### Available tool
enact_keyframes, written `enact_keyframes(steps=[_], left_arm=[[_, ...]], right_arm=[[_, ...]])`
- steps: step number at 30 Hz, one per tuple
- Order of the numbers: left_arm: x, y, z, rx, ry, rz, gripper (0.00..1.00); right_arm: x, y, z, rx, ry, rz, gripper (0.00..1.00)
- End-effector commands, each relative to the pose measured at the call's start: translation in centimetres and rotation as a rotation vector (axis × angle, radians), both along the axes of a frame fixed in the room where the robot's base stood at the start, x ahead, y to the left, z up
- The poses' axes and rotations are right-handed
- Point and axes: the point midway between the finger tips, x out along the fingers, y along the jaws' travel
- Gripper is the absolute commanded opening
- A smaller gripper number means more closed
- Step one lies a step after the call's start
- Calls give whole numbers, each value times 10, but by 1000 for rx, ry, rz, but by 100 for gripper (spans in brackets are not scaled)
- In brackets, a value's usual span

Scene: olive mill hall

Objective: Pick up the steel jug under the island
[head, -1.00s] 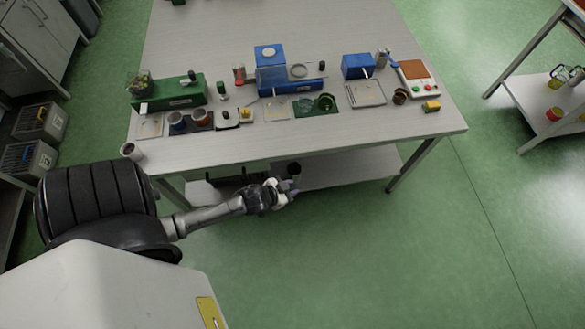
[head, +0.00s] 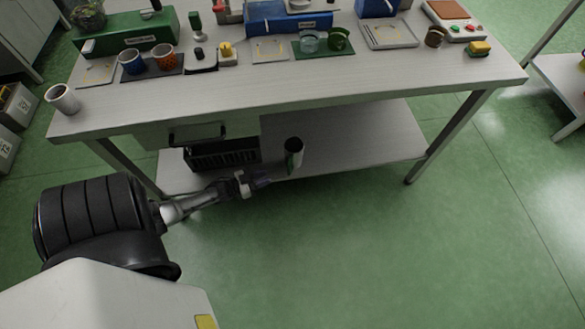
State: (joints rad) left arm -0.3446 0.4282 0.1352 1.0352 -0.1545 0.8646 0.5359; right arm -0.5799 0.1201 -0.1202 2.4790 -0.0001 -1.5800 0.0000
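The steel jug (head: 293,158) stands upright on the low shelf under the island (head: 300,95), near the shelf's front edge. It is a small shiny cylinder with a dark open top and dark and greenish reflections. My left gripper (head: 264,180) reaches in from the left at about shelf height, just left of and nearer than the jug. A small gap seems to show between fingers and jug. The fingers are small and dark, so I cannot tell how far apart they are. My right gripper is out of view.
A dark slatted crate (head: 222,154) stands on the lower shelf (head: 350,140) left of the jug, below a drawer (head: 196,134). The shelf right of the jug is clear. The tabletop overhangs the shelf. A white cup (head: 62,98) stands at its left front corner.

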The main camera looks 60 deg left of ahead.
Motion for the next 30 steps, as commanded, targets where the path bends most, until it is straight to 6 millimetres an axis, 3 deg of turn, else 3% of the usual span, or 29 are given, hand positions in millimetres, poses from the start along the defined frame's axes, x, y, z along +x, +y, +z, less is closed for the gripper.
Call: enact_keyframes(steps=[1,8,21,30], left_arm=[[-2,4,-15,-4,-12,-7,29],[-4,10,-26,-15,-44,-27,29],[62,0,-26,-16,-48,-29,29],[79,-2,-25,-15,-46,-28,29]], right_arm=[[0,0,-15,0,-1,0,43],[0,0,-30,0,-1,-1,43],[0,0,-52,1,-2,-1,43],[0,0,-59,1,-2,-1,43]])
